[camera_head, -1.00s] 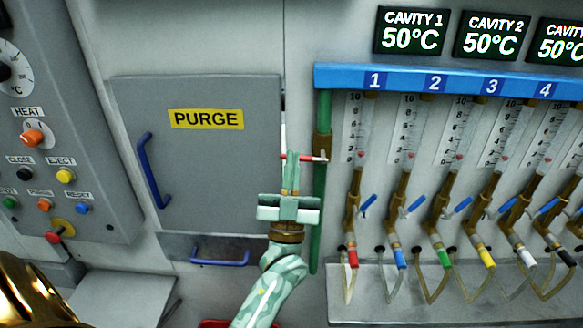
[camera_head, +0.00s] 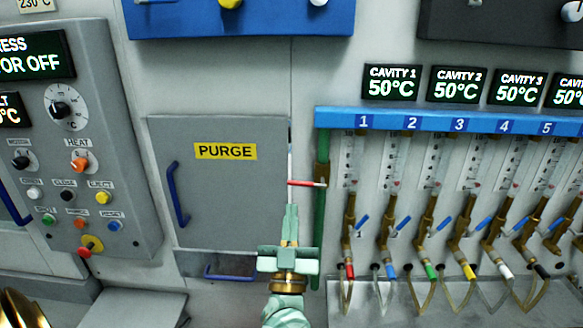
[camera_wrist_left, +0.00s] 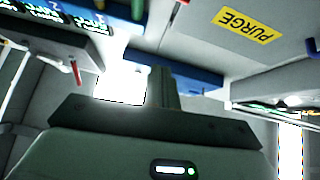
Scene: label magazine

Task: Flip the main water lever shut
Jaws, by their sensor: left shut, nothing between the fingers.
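The main water lever (camera_head: 304,183) is a red bar with a pale end, lying about level across the brass valve on the green vertical pipe (camera_head: 319,225) in the head view. My left gripper (camera_head: 291,208) is shut and empty, pointing up just below the lever's left part. A small gap seems to show between its tips and the lever; the depth between them is hard to judge. The shut fingers also show in the left wrist view (camera_wrist_left: 162,88), where I cannot tell the lever for sure. My right gripper is not in view.
A grey PURGE door (camera_head: 225,200) with a blue handle (camera_head: 177,195) is left of the pipe. Several blue-levered flow tubes hang under the blue rail (camera_head: 440,118) at right. A control panel (camera_head: 85,150) with knobs and buttons stands at left.

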